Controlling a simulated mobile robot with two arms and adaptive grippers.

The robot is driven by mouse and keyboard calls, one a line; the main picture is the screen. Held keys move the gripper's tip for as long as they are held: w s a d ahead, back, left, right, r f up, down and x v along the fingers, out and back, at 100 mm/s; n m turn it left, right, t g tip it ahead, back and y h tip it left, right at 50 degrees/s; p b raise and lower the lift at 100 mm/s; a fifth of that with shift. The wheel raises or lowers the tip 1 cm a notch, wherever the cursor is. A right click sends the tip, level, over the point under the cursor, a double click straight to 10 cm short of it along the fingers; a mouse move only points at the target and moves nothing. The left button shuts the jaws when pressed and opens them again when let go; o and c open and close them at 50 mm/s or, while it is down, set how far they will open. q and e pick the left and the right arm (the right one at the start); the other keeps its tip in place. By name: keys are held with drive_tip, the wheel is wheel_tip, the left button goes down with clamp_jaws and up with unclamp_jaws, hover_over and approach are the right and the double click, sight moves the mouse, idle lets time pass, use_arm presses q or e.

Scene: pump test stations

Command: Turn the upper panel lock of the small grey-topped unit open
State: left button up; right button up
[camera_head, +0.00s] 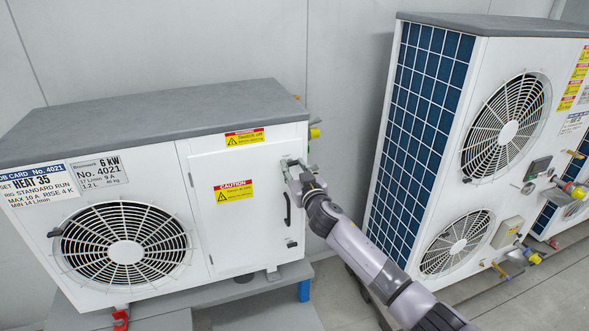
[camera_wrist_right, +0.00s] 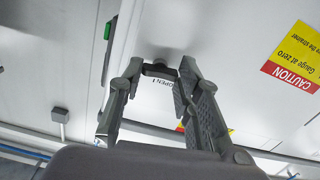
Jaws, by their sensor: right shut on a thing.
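The small grey-topped unit (camera_head: 160,170) stands at the left in the head view, with a white side panel (camera_head: 215,255). My right gripper (camera_head: 291,166) is at the panel's upper right corner. In the right wrist view, my right gripper (camera_wrist_right: 160,72) is shut on the upper panel lock (camera_wrist_right: 158,69), a small dark bar between its fingertips. Lettering that seems to read "OPEN" (camera_wrist_right: 165,83) is beside the lock. In the head view the gripper hides the lock. The lock's exact angle is hard to tell. My left gripper is out of view.
Below the gripper are a black panel handle (camera_head: 287,209) and a lower lock (camera_head: 291,244). A yellow caution label (camera_head: 233,192) is on the panel. A taller two-fan unit (camera_head: 480,130) stands to the right, with a gap between the units.

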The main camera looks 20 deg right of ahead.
drive_tip(key=n, duration=1.1)
drive_tip(key=shift+n, duration=2.5)
drive_tip(key=o, duration=1.1)
drive_tip(key=shift+o, duration=0.2)
